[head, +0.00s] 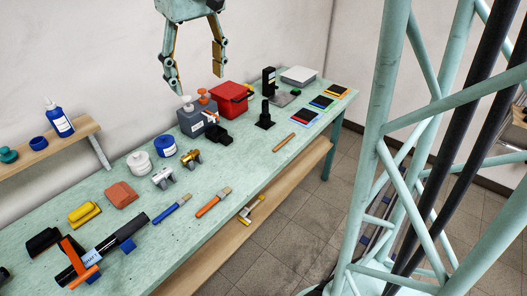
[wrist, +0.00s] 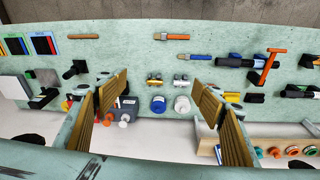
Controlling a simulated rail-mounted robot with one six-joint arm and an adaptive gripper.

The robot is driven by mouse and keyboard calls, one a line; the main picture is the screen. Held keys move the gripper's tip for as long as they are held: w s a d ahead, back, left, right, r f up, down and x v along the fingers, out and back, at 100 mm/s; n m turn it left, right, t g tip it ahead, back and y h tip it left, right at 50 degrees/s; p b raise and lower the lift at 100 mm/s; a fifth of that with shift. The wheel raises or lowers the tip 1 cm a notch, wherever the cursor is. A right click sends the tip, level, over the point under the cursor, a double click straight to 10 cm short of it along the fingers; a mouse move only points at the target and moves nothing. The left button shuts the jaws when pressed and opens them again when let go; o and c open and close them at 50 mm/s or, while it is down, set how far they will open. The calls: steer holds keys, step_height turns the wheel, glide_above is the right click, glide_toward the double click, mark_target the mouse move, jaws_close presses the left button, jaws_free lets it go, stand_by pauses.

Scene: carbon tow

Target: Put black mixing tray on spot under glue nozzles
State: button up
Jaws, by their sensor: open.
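A small dark black item (head: 218,134), most likely the black mixing tray, sits on the green bench at the front right of a grey box with two pump nozzles (head: 195,119). I cannot tell whether it is directly under the nozzles. In the wrist view the grey box (wrist: 128,107) stands behind my left finger, which hides part of the area around it. My gripper (head: 201,82) is open and empty in the air above the bench, above and behind the grey box. Its two spread fingers also frame the wrist view (wrist: 158,85).
A red box (head: 230,98) and a black stand (head: 265,115) are right of the grey box. White (head: 139,162) and blue (head: 165,147) tubs and brass fittings (head: 190,158) are left. Brushes (head: 213,202) lie along the front edge. A wooden shelf (head: 50,147) is at far left.

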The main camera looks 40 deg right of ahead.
steer(key=s+a, duration=0.3)
steer(key=s, duration=1.3)
steer(key=s+a+m+t, duration=0.1)
steer(key=s+a, duration=0.3)
steer(key=s, duration=1.2)
steer(key=shift+f+t, duration=0.3)
steer(key=shift+f, duration=0.1)
steer(key=shift+s, duration=0.1)
steer(key=shift+f+b, duration=2.35)
steer(key=shift+b, duration=0.15)
steer(key=shift+o, duration=0.6)
steer(key=shift+f, duration=0.1)
